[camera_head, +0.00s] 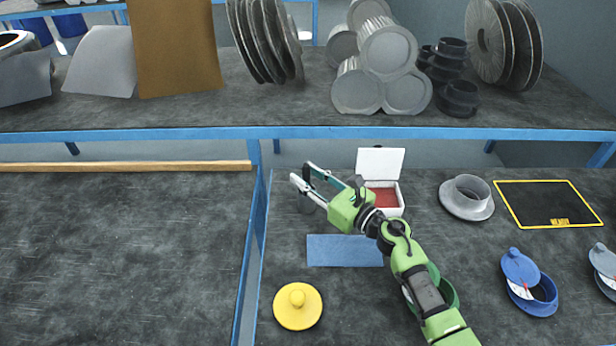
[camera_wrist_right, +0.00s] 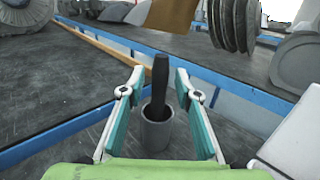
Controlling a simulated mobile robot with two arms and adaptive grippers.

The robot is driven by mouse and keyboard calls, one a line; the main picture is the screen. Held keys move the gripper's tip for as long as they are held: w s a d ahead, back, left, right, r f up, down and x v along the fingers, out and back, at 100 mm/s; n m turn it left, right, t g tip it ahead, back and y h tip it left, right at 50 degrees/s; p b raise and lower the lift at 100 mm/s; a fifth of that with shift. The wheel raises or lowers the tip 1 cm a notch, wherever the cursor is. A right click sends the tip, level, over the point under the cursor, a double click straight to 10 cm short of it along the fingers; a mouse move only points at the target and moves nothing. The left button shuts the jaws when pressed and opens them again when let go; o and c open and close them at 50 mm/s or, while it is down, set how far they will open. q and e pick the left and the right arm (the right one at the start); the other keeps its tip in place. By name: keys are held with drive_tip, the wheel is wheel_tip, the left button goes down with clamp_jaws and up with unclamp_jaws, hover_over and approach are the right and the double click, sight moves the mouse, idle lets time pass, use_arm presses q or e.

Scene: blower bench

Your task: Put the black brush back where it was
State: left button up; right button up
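The black brush (camera_wrist_right: 160,82) shows in the right wrist view as a dark upright handle standing in a grey cup (camera_wrist_right: 155,133). The cup also shows in the head view (camera_head: 306,205), partly hidden by my right gripper; I cannot make out the brush there. My right gripper (camera_head: 302,174) is open. In the right wrist view its fingers (camera_wrist_right: 159,84) stand on either side of the brush handle, with a visible gap on each side. My left gripper is not in view.
A blue mat (camera_head: 343,250) lies in front of the cup. An open white box (camera_head: 383,167) stands right of my gripper. A yellow lidded thing (camera_head: 297,307) lies at the front. A blue divider (camera_head: 248,250) runs close on the left; a raised shelf edge (camera_head: 300,132) is behind.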

drive_tip(key=shift+r+p, duration=0.3)
drive_tip(key=b+v, duration=0.1)
drive_tip(key=v, duration=1.1)
drive_tip(key=shift+b, duration=0.35)
drive_tip(key=shift+f, duration=0.15)
idle(0.3)
